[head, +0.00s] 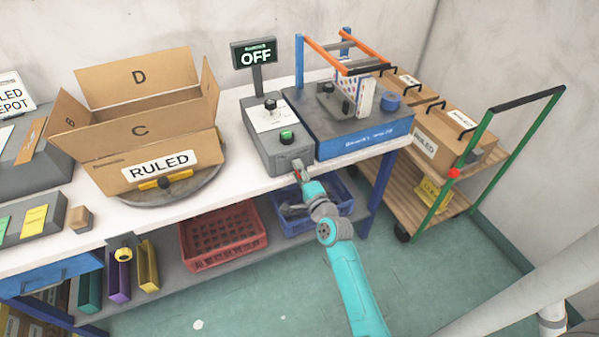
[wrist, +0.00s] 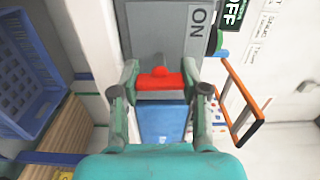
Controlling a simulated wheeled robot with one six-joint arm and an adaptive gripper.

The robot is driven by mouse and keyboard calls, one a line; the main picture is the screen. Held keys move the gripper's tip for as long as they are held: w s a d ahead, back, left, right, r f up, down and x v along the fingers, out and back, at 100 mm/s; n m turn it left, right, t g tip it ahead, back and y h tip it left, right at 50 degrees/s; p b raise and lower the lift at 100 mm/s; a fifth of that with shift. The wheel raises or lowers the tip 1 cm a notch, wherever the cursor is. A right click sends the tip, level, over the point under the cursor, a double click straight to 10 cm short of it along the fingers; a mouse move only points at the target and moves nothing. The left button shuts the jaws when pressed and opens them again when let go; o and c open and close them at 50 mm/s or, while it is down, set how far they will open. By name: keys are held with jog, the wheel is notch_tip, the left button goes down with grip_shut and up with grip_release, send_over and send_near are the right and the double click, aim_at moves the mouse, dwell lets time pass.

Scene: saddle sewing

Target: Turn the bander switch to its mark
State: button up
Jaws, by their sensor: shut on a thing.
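The bander's grey control box (head: 275,150) stands on the bench, with a black knob and a green button on top. The bander switch is a red handle (wrist: 160,81) on the box's grey face, seen in the wrist view. My gripper (wrist: 160,86) is shut on it, one finger at each end of the handle. A sideways ON label (wrist: 198,22) shows on the grey face. In the head view my gripper (head: 299,172) is at the box's front and mostly covers the switch. The display sign (head: 254,55) reads OFF.
The blue bander (head: 350,140) with an orange frame stands right of the control box. An open RULED carton (head: 150,150) sits on a turntable to the left. Red (head: 215,240) and blue (head: 310,215) crates are below the bench. A wooden cart (head: 450,185) stands at right.

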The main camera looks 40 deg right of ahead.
dwell(0.3)
jog(key=o, duration=1.2)
jog(key=shift+c, duration=0.2)
jog(key=shift+s, duration=0.1)
jog(key=v, duration=1.2)
